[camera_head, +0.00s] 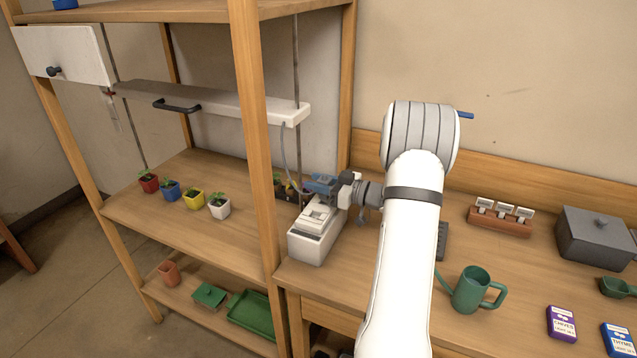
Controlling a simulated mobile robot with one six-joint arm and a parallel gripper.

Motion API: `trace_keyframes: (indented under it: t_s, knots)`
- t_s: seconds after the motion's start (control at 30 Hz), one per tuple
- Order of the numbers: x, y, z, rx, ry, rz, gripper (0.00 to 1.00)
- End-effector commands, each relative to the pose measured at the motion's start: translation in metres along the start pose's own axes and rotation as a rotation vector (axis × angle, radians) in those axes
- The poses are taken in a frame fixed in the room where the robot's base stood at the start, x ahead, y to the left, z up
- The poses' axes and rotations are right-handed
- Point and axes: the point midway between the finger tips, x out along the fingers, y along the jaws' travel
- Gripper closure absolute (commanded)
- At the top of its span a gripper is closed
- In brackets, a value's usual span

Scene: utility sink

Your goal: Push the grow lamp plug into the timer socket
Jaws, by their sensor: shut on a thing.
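The grow lamp (215,99) is a long pale bar with a black handle, mounted across the shelf unit. Its grey cord (284,150) hangs from the right end and runs down to my gripper (318,186). My gripper is shut at the cord's end, on the plug, which is too small and covered to make out clearly. The timer (308,249) is a white box at the left end of the bench, just below my gripper. Its raised top part lies close under the jaws. I cannot tell whether the plug touches the socket.
A wooden shelf post (252,130) stands just left of the timer. Several small potted seedlings (194,200) line the shelf. Dark items sit behind the jaws. On the bench to the right are a green watering can (471,291), a label rack (499,222), a grey box (594,240) and seed packets (562,323).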

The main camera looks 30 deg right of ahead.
Motion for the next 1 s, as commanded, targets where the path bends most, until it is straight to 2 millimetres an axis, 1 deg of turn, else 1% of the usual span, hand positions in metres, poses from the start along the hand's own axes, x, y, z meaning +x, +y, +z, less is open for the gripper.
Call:
trace_keyframes:
  t_s: [0.53,1.0]
  knots:
    - [0.000,0.000,0.001,0.000,0.000,0.000,0.93]
    - [0.000,0.000,0.012,0.000,0.000,0.000,0.93]
